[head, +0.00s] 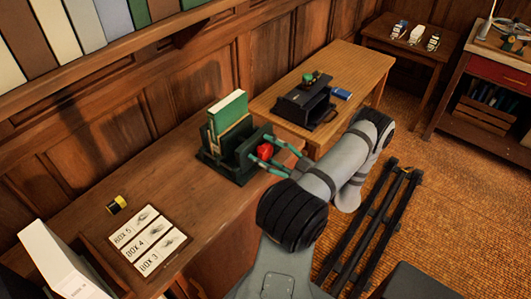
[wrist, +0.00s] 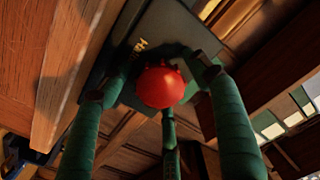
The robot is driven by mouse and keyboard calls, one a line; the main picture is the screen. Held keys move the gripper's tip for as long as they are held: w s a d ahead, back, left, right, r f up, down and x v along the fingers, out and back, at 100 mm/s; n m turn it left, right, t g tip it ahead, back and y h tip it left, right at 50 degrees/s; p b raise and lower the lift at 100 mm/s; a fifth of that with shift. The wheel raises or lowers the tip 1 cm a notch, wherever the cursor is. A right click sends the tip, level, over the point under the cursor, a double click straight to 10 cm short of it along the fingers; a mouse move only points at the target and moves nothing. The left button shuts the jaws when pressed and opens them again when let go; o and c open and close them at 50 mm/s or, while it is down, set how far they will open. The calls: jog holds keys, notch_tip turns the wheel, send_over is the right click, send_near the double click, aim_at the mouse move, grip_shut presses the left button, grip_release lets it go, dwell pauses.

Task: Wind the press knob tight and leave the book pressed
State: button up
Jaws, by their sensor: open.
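The press (head: 225,160) is a dark green frame on the wooden desk. A green book (head: 228,108) stands upright in it, with tan boards around its lower part. The red press knob (head: 264,151) is on the press's right side. My gripper (head: 270,150) is at the knob, its green fingers spread around it. In the wrist view the knob (wrist: 160,86) sits centred between the fingers (wrist: 165,90), in front of the dark press plate (wrist: 150,45). The fingers are open. I cannot tell whether any finger touches the knob.
A yellow-and-black roll (head: 117,204) and a board with BOX 3, 4 and 5 labels (head: 148,243) lie on the desk. A white box-like object (head: 60,265) stands at lower left. A second table (head: 355,67) behind holds a black device (head: 304,100). A dark rail (head: 365,235) runs along the floor.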

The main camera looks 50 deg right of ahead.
jog(key=s, duration=0.9)
dwell(0.3)
jog(key=shift+w+d, duration=0.1)
jog(key=shift+w, duration=0.05)
jog(key=w, duration=0.8)
jog(key=shift+w+a, duration=0.2)
jog(key=shift+w+d+n, duration=0.1)
jog(key=shift+w+n, duration=0.1)
jog(key=shift+n, duration=1.2)
